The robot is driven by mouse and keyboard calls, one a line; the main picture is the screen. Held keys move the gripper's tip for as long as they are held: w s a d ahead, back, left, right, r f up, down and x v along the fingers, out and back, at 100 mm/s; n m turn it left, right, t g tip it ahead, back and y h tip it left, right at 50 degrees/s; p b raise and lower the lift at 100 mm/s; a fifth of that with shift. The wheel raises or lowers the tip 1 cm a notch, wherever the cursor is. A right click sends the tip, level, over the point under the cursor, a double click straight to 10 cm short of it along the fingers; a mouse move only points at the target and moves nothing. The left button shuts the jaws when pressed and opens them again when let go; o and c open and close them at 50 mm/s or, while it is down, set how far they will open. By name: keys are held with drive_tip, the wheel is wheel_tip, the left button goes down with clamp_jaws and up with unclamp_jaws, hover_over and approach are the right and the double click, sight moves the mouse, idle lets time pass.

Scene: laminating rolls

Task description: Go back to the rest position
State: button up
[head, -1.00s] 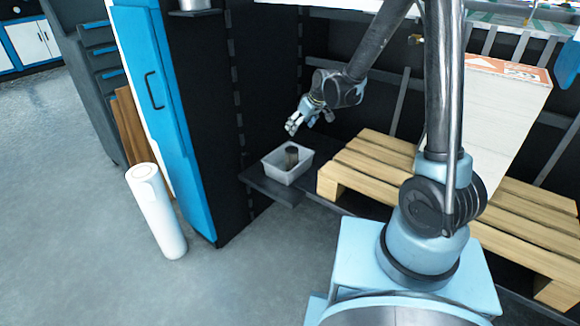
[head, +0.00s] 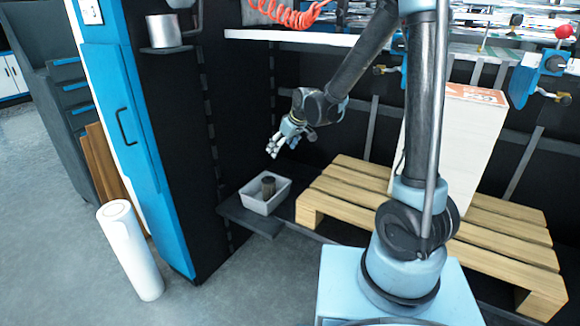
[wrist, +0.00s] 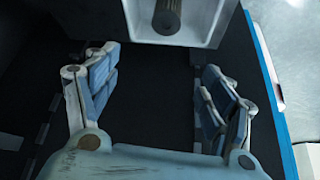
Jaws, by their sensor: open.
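My gripper (head: 284,146) is above and slightly right of a small grey bin (head: 265,203) in the head view. In the wrist view my gripper (wrist: 158,95) shows its two blue-padded fingers spread apart with nothing between them. A dark cylinder (head: 268,185) stands in the bin, apart from my gripper. The bin (wrist: 220,15) and the cylinder (wrist: 167,17) also show at the top of the wrist view, partly cut off by the edge.
The bin sits on a dark low shelf (head: 240,222). A wooden pallet (head: 345,178) carrying a tall white box (head: 480,140) lies to the right. A blue cabinet door (head: 125,130) and a white roll (head: 132,250) stand at the left. Grey floor is clear in front.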

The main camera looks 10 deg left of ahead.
drive_tip(key=s+d+r+m+h, duration=0.1)
drive_tip(key=s+d+r+m, duration=0.2)
drive_tip(key=d, duration=0.8)
drive_tip(key=s+d+r+m+h, duration=0.15)
drive_tip(key=s+d+r, duration=0.35)
drive_tip(key=d, duration=0.7)
drive_tip(key=s+d+f+m+h, duration=0.1)
drive_tip(key=s+d+f+m, duration=0.2)
drive_tip(key=s+d, duration=0.4)
drive_tip(key=s+d+f+m+g+h, duration=0.1)
drive_tip(key=s+d+f+m, duration=0.2)
drive_tip(key=s+d, duration=0.5)
drive_tip(key=s, duration=0.4)
drive_tip(key=shift+s+d, duration=0.2)
drive_tip(key=shift+d, duration=0.1)
drive_tip(key=shift+w+f, duration=0.2)
drive_tip(key=shift+w, duration=0.25)
